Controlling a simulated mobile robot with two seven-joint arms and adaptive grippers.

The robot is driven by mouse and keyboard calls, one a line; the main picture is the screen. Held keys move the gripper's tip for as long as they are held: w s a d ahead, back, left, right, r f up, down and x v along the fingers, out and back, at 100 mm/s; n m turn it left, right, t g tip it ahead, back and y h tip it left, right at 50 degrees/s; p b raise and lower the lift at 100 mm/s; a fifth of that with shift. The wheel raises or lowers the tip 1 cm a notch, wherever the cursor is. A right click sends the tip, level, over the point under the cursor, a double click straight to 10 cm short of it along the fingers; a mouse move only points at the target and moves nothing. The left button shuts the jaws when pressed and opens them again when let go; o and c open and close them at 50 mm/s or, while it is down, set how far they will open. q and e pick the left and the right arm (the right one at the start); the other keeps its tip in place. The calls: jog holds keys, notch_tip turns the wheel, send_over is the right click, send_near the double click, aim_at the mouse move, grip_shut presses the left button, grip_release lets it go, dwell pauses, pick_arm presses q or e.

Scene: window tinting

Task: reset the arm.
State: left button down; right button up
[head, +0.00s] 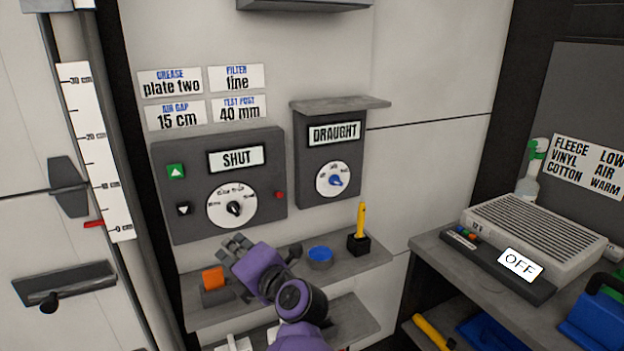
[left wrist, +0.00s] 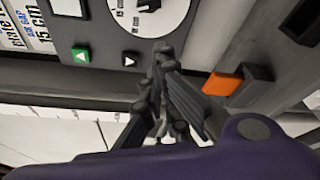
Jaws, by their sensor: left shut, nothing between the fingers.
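My left gripper (head: 236,248) is shut and empty, in front of the wall just below the grey control box marked SHUT (head: 268,208). Its purple arm comes up from the bottom of the head view. In the left wrist view the closed fingers (left wrist: 160,55) point toward the box's lower part, near the black down-arrow button (left wrist: 129,61) and the green up-arrow button (left wrist: 80,55). I cannot tell whether they touch anything. My right gripper is not in view.
A shelf (head: 362,262) below the box holds an orange block (head: 213,278), a blue-topped round pot (head: 320,254) and a yellow-handled tool (head: 361,220). A DRAUGHT box (head: 327,160) hangs right. A grilled unit marked OFF (head: 545,235) stands on the right bench.

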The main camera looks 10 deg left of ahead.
pick_arm(q)
jog(key=w+d+r+m+t+h, duration=0.1)
jog(key=d+r+m+t, duration=0.5)
jog(key=r+m+t, duration=0.35)
jog(key=s+d+f+m+g+h+p, duration=0.1)
jog(key=s+d+f+m+h, duration=0.15)
jog(key=f+m+h, duration=0.35)
jog(key=s+d+f+m+g+h, duration=0.1)
jog(key=s+d+f+m+h, duration=0.2)
jog(key=f+m, duration=0.5)
jog(key=s+d+f+m+g+h+p, duration=0.1)
jog(key=s+d+f+m+h, duration=0.1)
jog(key=s+f+m+h, duration=0.45)
jog(key=s+a+f+m+g+y, duration=0.1)
jog(key=s+a+f+g, duration=0.2)
jog(key=s+f, duration=0.9)
jog(key=s+a+f+m+g+y+p, duration=0.1)
jog(key=s+a+f+g, duration=0.3)
jog(key=s+f, duration=0.8)
jog(key=s+m+g+y, duration=0.1)
jog(key=s, duration=0.5)
jog(key=shift+s, duration=0.15)
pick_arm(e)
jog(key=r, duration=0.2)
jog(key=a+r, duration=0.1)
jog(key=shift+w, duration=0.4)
